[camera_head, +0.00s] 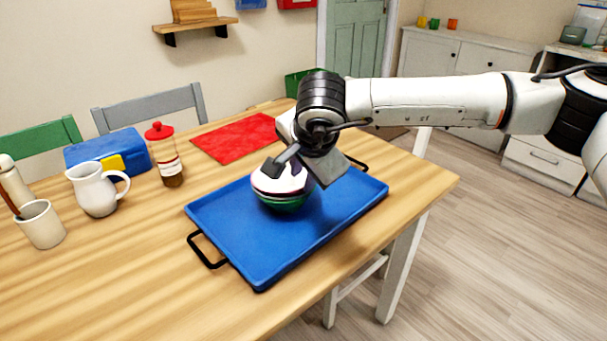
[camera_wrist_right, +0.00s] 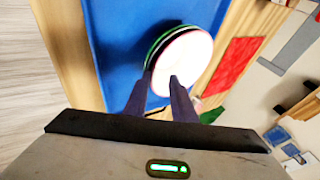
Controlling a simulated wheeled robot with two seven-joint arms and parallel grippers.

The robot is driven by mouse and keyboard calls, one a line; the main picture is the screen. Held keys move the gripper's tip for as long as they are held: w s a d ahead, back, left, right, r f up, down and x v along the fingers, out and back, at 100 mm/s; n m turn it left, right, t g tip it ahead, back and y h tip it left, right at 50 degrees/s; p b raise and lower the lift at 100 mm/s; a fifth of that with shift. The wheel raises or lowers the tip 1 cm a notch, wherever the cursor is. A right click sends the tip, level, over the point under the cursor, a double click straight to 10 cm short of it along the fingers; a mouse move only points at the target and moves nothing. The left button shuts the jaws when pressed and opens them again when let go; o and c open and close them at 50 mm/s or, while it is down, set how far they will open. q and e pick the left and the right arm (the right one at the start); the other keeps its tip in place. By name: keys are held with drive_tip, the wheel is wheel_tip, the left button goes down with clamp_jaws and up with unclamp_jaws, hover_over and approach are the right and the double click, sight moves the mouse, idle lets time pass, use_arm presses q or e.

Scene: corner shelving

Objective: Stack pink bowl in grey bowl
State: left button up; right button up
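A stack of bowls stands on the blue tray (camera_head: 225,223). Its lowest bowl is green (camera_head: 284,203), and a pale, pinkish-white bowl (camera_head: 268,183) is on top, with a dark band between them. In the right wrist view the pale bowl (camera_wrist_right: 190,52) shows as a round whitish disc with dark and green rims behind it. My right gripper (camera_head: 298,172) is right over the stack and hides part of it. Its two fingers (camera_wrist_right: 159,76) are apart at the near rim, one overlapping the pale disc. No bowl clearly reads as grey. My left gripper is not in view.
A red mat (camera_head: 235,138) lies behind the tray. A red-capped bottle (camera_head: 164,160), white jug (camera_head: 97,190), cup (camera_head: 42,225) and blue box (camera_head: 108,150) stand at left. The tray has black handles (camera_head: 207,252). The table's front left is clear.

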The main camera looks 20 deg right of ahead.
drive_tip(key=shift+r, duration=0.1)
drive_tip(key=shift+r, duration=0.15)
drive_tip(key=shift+r+p, duration=0.85)
drive_tip(key=shift+p, duration=0.15)
drive_tip(key=v, duration=1.1)
drive_tip(key=shift+s, duration=0.35)
drive_tip(key=shift+a+f, duration=0.1)
